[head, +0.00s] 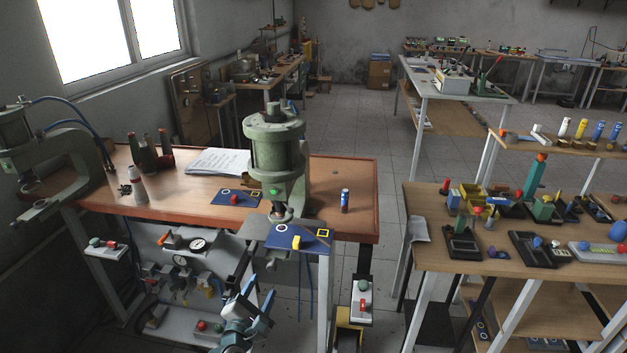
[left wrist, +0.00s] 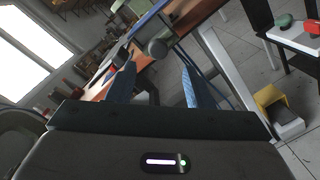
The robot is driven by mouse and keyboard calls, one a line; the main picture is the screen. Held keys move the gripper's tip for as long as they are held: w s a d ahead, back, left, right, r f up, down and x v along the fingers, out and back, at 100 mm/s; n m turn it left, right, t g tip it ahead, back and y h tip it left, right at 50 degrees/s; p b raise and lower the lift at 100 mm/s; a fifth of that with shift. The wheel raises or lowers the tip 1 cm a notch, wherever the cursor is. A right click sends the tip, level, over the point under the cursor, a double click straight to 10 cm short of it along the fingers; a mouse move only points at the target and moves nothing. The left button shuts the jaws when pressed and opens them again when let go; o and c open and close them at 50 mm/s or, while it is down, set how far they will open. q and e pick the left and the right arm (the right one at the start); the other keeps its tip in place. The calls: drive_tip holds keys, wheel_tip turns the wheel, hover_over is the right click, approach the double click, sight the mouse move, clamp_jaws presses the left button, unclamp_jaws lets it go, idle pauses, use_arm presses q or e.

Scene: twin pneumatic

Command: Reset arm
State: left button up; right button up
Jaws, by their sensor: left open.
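My left gripper (head: 259,299) is at the bottom centre of the head view, below and in front of the green pneumatic press (head: 274,150). Its two blue fingers are spread apart with nothing between them. In the left wrist view the open fingers (left wrist: 158,88) point toward the table's underside and edge. The press stands at the front edge of the wooden table (head: 330,180). A blue plate (head: 283,238) with a small yellow part (head: 296,242) lies under its ram. My right gripper is not in view.
A control box with a red button (head: 362,302) hangs right of my left gripper, above a yellow pedal housing (head: 349,338). A second press (head: 40,160) stands at the left. Bottles (head: 148,158) and papers (head: 218,161) are on the table. A crowded parts table (head: 430,205) stands at the right.

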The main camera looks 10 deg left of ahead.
use_arm(q)
drive_tip(key=s+a+f+m+g, duration=0.1)
drive_tip(key=s+f+m+g, duration=0.3)
drive_tip(key=f, duration=0.8)
drive_tip(key=s+a+f+m+g+y+b, duration=0.1)
drive_tip(key=s+f+m, duration=0.4)
drive_tip(key=f, duration=0.7)
drive_tip(key=s+a+f+m+g, duration=0.25)
drive_tip(key=s+f, duration=0.35)
drive_tip(key=f, duration=0.6)
drive_tip(key=s+a+f+m+g, duration=0.2)
drive_tip(key=s+f, duration=0.5)
drive_tip(key=s, duration=0.6)
drive_tip(key=s+a+f+m+g+y, duration=0.1)
drive_tip(key=s+f+m+g, duration=0.3)
drive_tip(key=s, duration=0.9)
drive_tip(key=s+a+f+m+g+y+b, duration=0.1)
drive_tip(key=s+a+f+m+g, duration=0.2)
drive_tip(key=s+f+m, duration=0.5)
drive_tip(key=s+f, duration=0.2)
drive_tip(key=s, duration=0.3)
drive_tip(key=shift+a+f, duration=0.2)
drive_tip(key=shift+a, duration=0.1)
